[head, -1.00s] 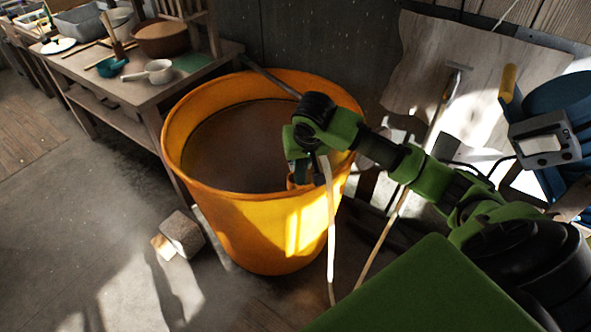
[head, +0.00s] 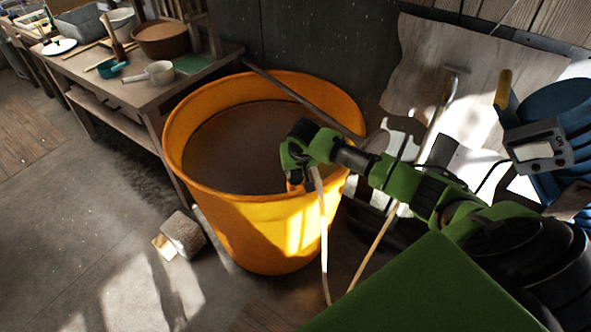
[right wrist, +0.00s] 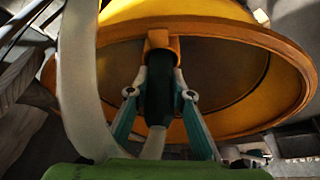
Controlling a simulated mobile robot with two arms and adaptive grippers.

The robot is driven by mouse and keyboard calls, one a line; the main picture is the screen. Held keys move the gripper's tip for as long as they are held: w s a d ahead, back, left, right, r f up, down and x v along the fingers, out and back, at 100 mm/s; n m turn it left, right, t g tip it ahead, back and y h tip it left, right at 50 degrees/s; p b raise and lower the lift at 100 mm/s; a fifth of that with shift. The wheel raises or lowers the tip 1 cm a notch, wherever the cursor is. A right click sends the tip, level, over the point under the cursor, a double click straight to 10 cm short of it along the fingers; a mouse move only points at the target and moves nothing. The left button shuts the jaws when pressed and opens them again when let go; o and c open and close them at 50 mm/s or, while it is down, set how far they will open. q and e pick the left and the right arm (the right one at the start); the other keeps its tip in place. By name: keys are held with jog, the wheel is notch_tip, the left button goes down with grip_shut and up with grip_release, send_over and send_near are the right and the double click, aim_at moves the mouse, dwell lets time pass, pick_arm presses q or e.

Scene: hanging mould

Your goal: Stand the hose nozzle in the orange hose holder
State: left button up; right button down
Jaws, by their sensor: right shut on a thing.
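The orange hose holder (right wrist: 160,40) sits at the rim of the big yellow-orange tub. A small part of the holder (head: 296,187) shows below my gripper in the head view. My right gripper (right wrist: 160,94) is shut on the dark hose nozzle (right wrist: 160,80), one teal finger on each side. The nozzle's far end meets the holder in the right wrist view; I cannot tell whether it is inside or only in front. A pale hose (head: 324,235) hangs from the nozzle outside the tub. In the head view the gripper (head: 294,174) mostly hides the nozzle. My left gripper is not in view.
The tub (head: 265,228) stands on the floor with a grey bar across its back rim. A wooden bench (head: 150,92) with pots and a pan is at the left. A stone block (head: 184,234) lies on the floor. Blue tubs (head: 556,103) stand at the right.

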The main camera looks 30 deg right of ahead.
jog(key=shift+f, duration=0.2)
jog(key=shift+f, duration=0.1)
jog(key=c, duration=1.8)
grip_release()
